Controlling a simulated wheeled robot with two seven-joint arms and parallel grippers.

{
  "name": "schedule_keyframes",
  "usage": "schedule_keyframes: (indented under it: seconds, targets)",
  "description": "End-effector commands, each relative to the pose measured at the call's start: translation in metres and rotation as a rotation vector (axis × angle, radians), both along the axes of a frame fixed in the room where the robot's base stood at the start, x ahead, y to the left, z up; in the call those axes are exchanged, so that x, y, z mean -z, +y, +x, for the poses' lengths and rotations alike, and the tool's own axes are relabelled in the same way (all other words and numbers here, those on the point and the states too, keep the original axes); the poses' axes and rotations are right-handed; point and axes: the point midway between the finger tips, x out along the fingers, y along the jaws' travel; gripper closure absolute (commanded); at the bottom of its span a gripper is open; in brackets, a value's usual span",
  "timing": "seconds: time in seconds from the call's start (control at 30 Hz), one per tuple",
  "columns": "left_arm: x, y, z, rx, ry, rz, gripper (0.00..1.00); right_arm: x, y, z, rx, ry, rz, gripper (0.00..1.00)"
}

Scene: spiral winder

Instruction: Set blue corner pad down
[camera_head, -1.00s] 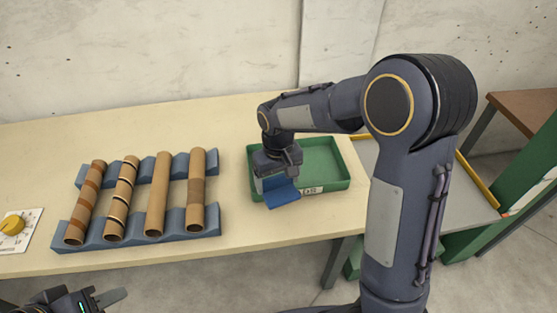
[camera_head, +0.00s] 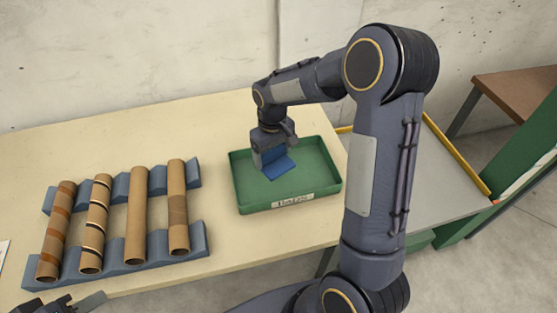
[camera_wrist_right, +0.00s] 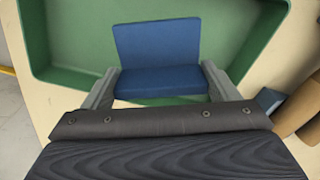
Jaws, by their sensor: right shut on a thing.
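The blue corner pad (camera_head: 279,168) is an L-shaped piece with two flat faces. My right gripper (camera_head: 272,160) is shut on it and holds it over the inside of the green tray (camera_head: 240,192). In the right wrist view the pad (camera_wrist_right: 158,62) sits between the two grey fingers of the right gripper (camera_wrist_right: 160,85), with the green tray (camera_wrist_right: 60,40) behind it. I cannot tell whether the pad touches the tray floor. My left gripper (camera_head: 85,303) shows only in part at the bottom left edge, away from the pad.
Several cardboard tubes (camera_head: 137,215) lie on a blue wavy rack (camera_head: 160,246) on the left of the table (camera_head: 110,148). The tray has a white label (camera_head: 293,200) on its front wall. A grey surface with a yellow edge (camera_head: 460,160) stands at the right.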

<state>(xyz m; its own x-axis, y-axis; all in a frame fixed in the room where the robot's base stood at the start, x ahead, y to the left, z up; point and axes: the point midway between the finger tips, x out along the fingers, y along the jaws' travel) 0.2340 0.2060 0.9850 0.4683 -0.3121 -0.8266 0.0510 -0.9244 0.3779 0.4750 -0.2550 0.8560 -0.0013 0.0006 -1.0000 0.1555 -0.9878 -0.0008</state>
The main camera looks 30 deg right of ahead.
Motion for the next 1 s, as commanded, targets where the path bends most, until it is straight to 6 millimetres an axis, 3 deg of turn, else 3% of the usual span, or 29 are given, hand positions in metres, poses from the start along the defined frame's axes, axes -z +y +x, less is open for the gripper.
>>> schedule_keyframes:
  seconds: [0.3,0.5,0.9,0.93,1.0]
  targets:
    - [-0.002,0.0,0.0,0.0,0.0,0.0,0.64,0.027,-0.021,0.003,0.001,0.003,0.0,0.41]
    - [-0.001,0.0,0.0,0.0,0.0,0.0,0.64,0.052,-0.019,0.003,-0.002,0.001,0.0,0.41]
    - [0.003,0.0,0.0,0.0,0.0,0.0,0.64,0.058,-0.019,0.003,-0.001,-0.001,0.0,0.41]
    - [0.002,0.0,0.0,0.0,0.0,0.0,0.64,0.056,-0.019,0.003,-0.001,-0.002,0.0,0.15]
    - [0.001,0.0,0.0,0.0,0.0,0.0,0.64,0.056,-0.019,0.003,-0.001,-0.002,0.0,0.06]
